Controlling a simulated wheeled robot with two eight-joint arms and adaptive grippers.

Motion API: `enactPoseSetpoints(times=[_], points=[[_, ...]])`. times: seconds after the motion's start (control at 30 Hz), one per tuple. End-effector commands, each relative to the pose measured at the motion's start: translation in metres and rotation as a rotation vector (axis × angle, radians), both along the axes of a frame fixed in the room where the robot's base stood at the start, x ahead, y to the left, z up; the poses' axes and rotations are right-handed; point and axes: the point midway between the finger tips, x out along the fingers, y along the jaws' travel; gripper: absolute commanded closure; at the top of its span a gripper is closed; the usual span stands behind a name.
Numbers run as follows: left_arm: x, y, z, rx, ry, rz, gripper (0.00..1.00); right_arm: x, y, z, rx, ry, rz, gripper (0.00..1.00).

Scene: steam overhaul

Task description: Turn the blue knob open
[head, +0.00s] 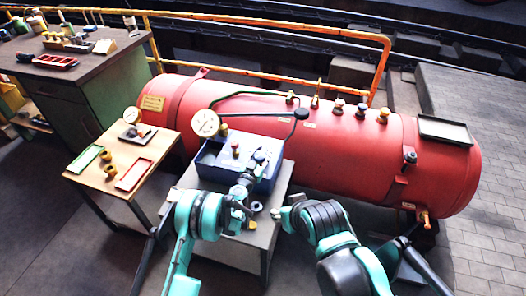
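I cannot make out a clearly blue knob.
The red tank (330,150) lies behind, with several valves on top. A round gauge (205,123) and a black round-ended pipe (301,114) rise by the unit. A wooden table (110,180) with trays stands at left. Yellow railing (270,24) runs behind. The floor front left is clear.

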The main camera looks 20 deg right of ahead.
Motion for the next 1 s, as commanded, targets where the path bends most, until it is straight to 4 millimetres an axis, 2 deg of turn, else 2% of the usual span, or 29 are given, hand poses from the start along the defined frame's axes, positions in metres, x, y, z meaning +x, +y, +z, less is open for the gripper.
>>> enactPoseSetpoints(times=[0.57, 1.0], points=[[0.0007, -0.0001, 0.0005, 0.000, 0.000, 0.012, 0.96, 0.0000, 0.0000, 0.0001, 0.000, 0.000, 0.000, 0.60], [0.0037, 0.0045, 0.0008, 0.000, 0.000, 0.192, 0.96, 0.0000, 0.0000, 0.0001, 0.000, 0.000, 0.000, 0.60]])
